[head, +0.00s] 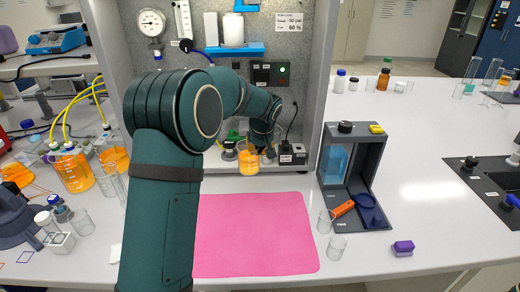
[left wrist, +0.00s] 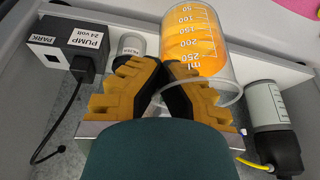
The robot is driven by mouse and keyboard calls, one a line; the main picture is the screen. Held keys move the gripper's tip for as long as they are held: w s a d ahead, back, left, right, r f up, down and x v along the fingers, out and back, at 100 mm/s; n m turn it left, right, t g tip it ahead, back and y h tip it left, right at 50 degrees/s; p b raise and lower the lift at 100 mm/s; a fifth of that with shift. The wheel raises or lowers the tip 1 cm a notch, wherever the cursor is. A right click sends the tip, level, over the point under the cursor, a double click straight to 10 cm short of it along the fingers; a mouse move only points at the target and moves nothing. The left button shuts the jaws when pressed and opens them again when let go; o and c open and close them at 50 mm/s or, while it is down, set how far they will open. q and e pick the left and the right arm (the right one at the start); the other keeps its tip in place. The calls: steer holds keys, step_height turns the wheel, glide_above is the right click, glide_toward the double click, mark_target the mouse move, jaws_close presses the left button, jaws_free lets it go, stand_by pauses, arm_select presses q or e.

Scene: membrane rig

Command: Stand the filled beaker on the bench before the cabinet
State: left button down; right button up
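The filled beaker (head: 249,162), clear with orange liquid, is low at the front of the cabinet (head: 330,60). Its graduations show in the left wrist view (left wrist: 197,45). My left gripper (head: 264,151) reaches down to the beaker's right side in the head view. In the left wrist view my left gripper (left wrist: 162,68) has its fingertips nearly together at the beaker's wall and appears to pinch it; the contact is partly hidden. Whether the beaker touches the cabinet floor cannot be told. My right gripper is not in view.
A pink mat (head: 255,235) lies clear on the bench before the cabinet. The pump box (head: 292,155) stands right of the beaker. A dark open stand (head: 352,175) and small glasses are at the right. Orange-filled beakers (head: 75,172) stand at the left.

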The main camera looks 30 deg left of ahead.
arm_select(q)
steer(key=shift+f+b, duration=0.45)
steer(key=shift+f, duration=0.35)
steer(key=shift+f+b, duration=1.65)
steer(key=shift+f, duration=0.7)
steer(key=shift+f+b, duration=0.35)
steer(key=shift+f, duration=0.2)
steer(key=c, duration=1.1)
jaws_free()
steer(key=shift+o, duration=0.2)
steer(key=shift+r, duration=0.1)
steer(key=v, duration=1.2)
